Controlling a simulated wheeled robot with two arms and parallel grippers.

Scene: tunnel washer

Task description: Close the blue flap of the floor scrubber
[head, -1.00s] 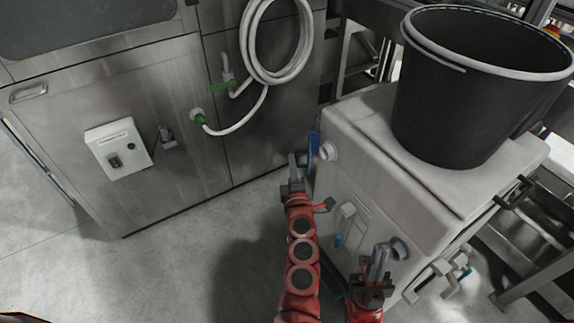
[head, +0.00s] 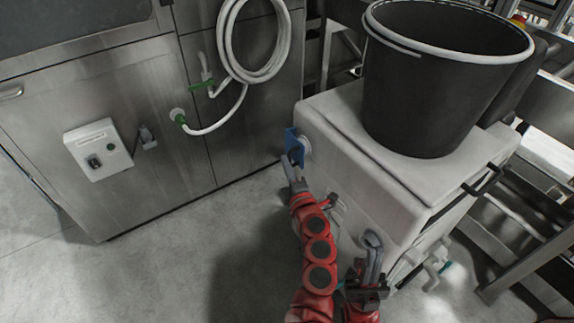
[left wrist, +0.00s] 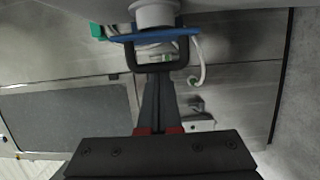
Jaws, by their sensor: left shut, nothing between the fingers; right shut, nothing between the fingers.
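The floor scrubber is the pale boxy machine (head: 345,135) on the right. Its blue flap (head: 290,140) stands out at the upper left corner, beside a round white port (head: 305,146). The left wrist view shows the blue flap (left wrist: 150,36) edge-on, with a dark loop handle (left wrist: 183,58) in front of it. My left gripper (head: 292,164) is shut and empty, its tips at the flap's lower edge; in the left wrist view its fingertips (left wrist: 157,76) overlap the loop, and contact is unclear. My right gripper (head: 374,245) is shut and empty, close to the scrubber's side.
A large black bucket (head: 435,90) stands on the scrubber. A steel cabinet (head: 95,90) with a white control box (head: 97,150) and a coiled white hose (head: 253,45) is at the left and back. The floor (head: 180,250) at the left is clear.

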